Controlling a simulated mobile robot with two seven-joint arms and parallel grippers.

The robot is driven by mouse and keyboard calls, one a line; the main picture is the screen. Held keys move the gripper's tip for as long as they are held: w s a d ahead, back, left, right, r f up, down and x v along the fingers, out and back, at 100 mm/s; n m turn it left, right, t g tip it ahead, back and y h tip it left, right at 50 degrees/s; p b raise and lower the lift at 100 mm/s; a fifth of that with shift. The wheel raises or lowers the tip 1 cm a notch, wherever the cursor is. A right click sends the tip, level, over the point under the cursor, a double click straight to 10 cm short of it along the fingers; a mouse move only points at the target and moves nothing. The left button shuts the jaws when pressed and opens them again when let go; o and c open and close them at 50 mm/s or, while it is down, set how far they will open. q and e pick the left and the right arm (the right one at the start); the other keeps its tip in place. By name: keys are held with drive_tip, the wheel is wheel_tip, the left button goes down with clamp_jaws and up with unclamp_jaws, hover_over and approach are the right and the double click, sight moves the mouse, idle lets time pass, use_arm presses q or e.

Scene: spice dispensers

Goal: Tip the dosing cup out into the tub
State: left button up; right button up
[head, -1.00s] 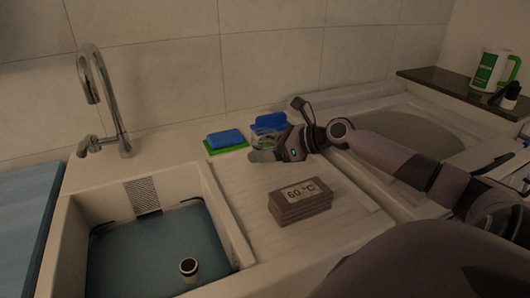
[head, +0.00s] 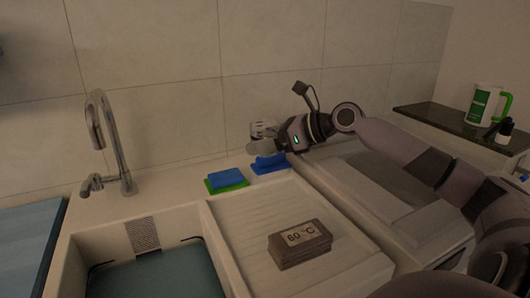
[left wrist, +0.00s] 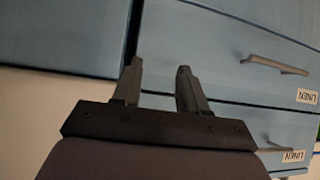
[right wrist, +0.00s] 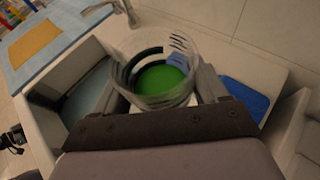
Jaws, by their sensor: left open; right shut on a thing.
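The clear dosing cup (head: 263,130) is in my right gripper (head: 268,146), raised above the counter beside the sink. In the right wrist view the right gripper (right wrist: 160,97) is shut around the cup (right wrist: 150,50). Round green contents (right wrist: 162,79) show inside it, and its mouth faces the camera. The blue-grey tub (head: 160,276) sits in the sink at lower left; it also shows in the right wrist view (right wrist: 86,98). The cup is apart from the tub, to its right and back. My left gripper (left wrist: 159,75) is open and empty in front of blue drawers (left wrist: 230,60).
A tap (head: 118,160) rises behind the sink. A blue sponge on a green base (head: 227,180), a blue pad (head: 270,164) and a grey stack marked 60 °C (head: 300,243) lie right of the sink.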

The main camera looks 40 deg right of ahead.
sight(254, 125)
use_arm(q)
drive_tip(key=shift+r+p, duration=0.35)
drive_tip(key=shift+r, duration=0.05)
use_arm(e)
drive_tip(key=shift+r, duration=2.1)
use_arm(q)
drive_tip(key=shift+r, duration=0.1)
